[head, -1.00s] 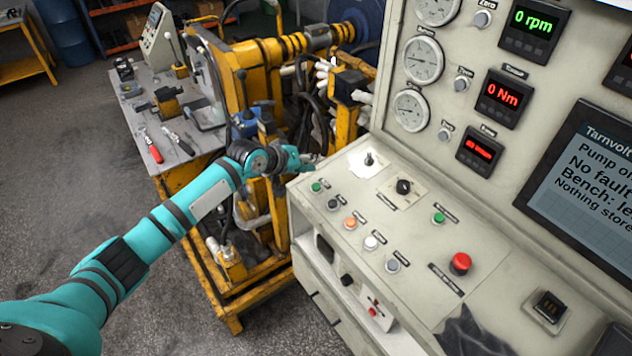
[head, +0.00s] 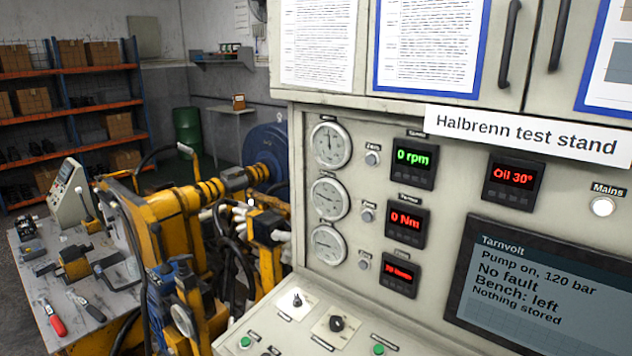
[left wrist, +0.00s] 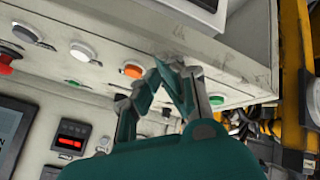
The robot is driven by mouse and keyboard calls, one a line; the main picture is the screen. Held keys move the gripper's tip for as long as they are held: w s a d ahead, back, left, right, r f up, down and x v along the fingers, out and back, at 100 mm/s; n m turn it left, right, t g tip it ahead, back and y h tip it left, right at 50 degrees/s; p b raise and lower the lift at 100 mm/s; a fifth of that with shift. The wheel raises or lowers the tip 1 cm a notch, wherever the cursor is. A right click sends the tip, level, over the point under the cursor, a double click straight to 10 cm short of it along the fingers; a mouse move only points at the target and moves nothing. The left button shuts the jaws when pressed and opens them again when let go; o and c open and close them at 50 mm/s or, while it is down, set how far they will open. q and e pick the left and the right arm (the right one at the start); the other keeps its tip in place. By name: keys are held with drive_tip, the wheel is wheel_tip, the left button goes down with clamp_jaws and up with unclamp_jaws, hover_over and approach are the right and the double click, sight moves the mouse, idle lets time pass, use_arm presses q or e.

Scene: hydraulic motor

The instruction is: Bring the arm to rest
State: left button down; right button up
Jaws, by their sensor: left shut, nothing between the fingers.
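My left gripper (left wrist: 172,72) shows in the left wrist view, its teal and dark fingers closed together and empty. It is in front of the sloped control desk (left wrist: 85,85). Its tips overlap the desk in the picture, between an orange button (left wrist: 132,71) and a green button (left wrist: 216,100); whether they touch cannot be told. Neither arm nor gripper shows in the head view. My right gripper is in no view.
The test stand panel (head: 464,207) fills the right, with gauges and a screen (head: 538,285) reading "Pump on, 120 bar", "No fault". The yellow machine (head: 180,230) stands left of it. A bench (head: 88,283) with tools is farther left. A red button (left wrist: 8,62) is on the desk.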

use_arm(q)
drive_tip(key=s+f+m+g+y, duration=0.1)
drive_tip(key=s+f+m+y, duration=0.15)
drive_tip(key=s, duration=1.35)
drive_tip(key=s+a+r+g+y, duration=0.1)
drive_tip(key=s+a, duration=0.2)
drive_tip(key=s, duration=0.4)
drive_tip(key=s+a+g+y, duration=0.2)
drive_tip(key=s+a, duration=0.2)
drive_tip(key=s, duration=0.4)
wheel_tip(320, 180, down, 33)
drive_tip(key=s+g+b, duration=0.1)
drive_tip(key=b, duration=0.5)
drive_tip(key=s+a+f+b, duration=0.1)
drive_tip(key=s+f+b, duration=0.1)
drive_tip(key=s+f, duration=0.6)
drive_tip(key=s+a+f+g+b, duration=0.1)
drive_tip(key=s+a+f+b, duration=0.1)
drive_tip(key=s+f, duration=0.6)
wheel_tip(320, 180, down, 4)
drive_tip(key=shift+s+f+b, duration=0.1)
drive_tip(key=shift+s+b, duration=0.25)
drive_tip(key=shift+b, duration=0.25)
